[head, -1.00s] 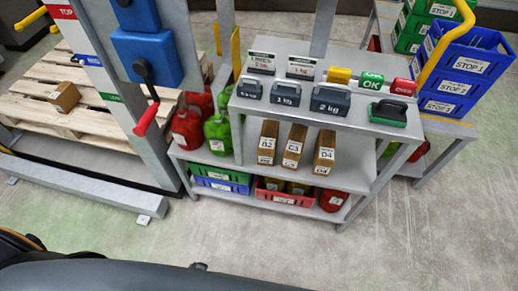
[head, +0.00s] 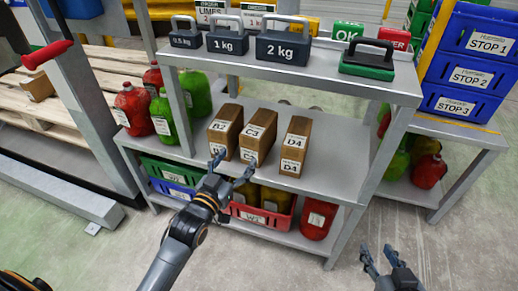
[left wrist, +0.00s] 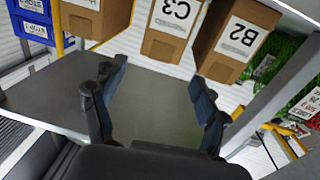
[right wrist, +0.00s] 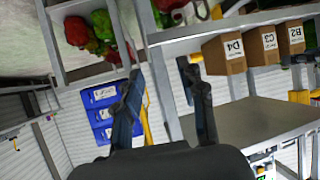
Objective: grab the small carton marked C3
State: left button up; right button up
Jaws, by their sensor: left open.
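The small brown carton marked C3 (head: 260,132) stands upright on the middle shelf, between the cartons marked B2 (head: 226,128) and D4 (head: 296,145). My left gripper (head: 232,166) is open and empty, just in front of the C3 and B2 cartons; its fingers hide part of their lower fronts. In the left wrist view, the C3 carton (left wrist: 172,25) shows beyond and between the open fingers (left wrist: 158,85). My right gripper (head: 382,262) is open and empty, low in front of the shelf's right side. The C3 carton also shows in the right wrist view (right wrist: 271,45).
Weights, including a 2 kg block (head: 283,47), stand on the upper shelf above the cartons. Jugs (head: 163,117) stand left of the cartons. A red crate (head: 262,219) sits on the bottom shelf. A shelf post (head: 383,150) bounds the right; shelf right of D4 is clear.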

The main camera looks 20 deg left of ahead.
pick_arm(q)
jog(key=b, duration=0.2)
send_near(256, 127)
jog(key=w, duration=0.3)
jog(key=w+d+f, duration=0.1)
jog(key=shift+w, duration=0.2)
jog(key=w+b, duration=0.2)
jog(key=w, duration=0.2)
jog(key=shift+w+d, duration=0.1)
jog(key=shift+w, duration=0.3)
jog(key=shift+w+r, duration=0.1)
jog(key=shift+w, duration=0.15)
jog(key=c, duration=1.3)
jog(key=shift+r, duration=0.25)
grip_shut()
pick_arm(e)
notch_tip(256, 127, up, 17)
jog(key=w+a+t+y, duration=0.1)
jog(key=a+t+y, duration=0.2)
jog(key=t, duration=0.8)
jog(key=shift+w+r+n+y, duration=0.2)
jog(key=shift+w+n+y, duration=0.1)
jog(key=shift+y, duration=0.1)
